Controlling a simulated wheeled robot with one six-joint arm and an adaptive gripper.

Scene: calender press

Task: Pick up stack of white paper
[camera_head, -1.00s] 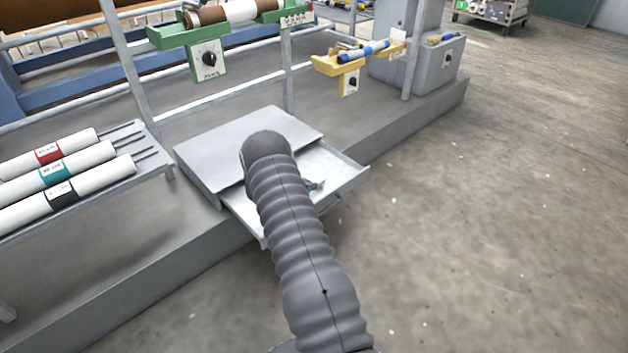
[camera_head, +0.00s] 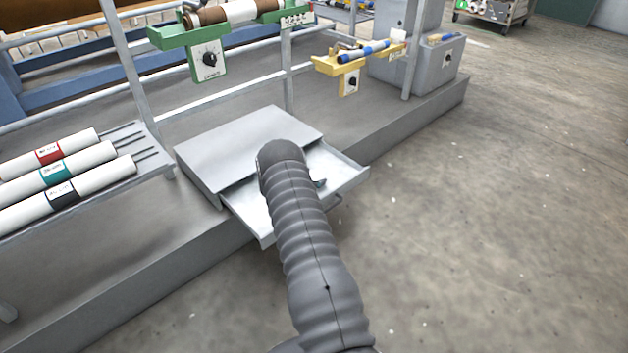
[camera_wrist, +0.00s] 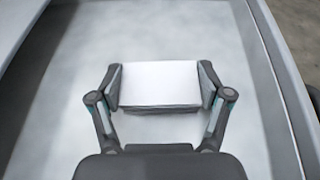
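The stack of white paper (camera_wrist: 160,84) is in the wrist view, between the two fingers of my gripper (camera_wrist: 160,88). The finger pads meet its left and right edges, so my gripper is shut on it. The stack is over the pale floor of the open drawer (camera_wrist: 75,110); I cannot tell whether it is lifted clear. In the head view my arm hides the stack and most of my gripper; a small part of the gripper (camera_head: 319,183) shows over the drawer (camera_head: 343,172).
The drawer's walls (camera_wrist: 262,60) rise close on both sides. The grey cabinet top (camera_head: 225,145) lies behind the drawer. White rolls (camera_head: 75,165) lie on a rack at the left. Open concrete floor (camera_head: 480,220) is at the right.

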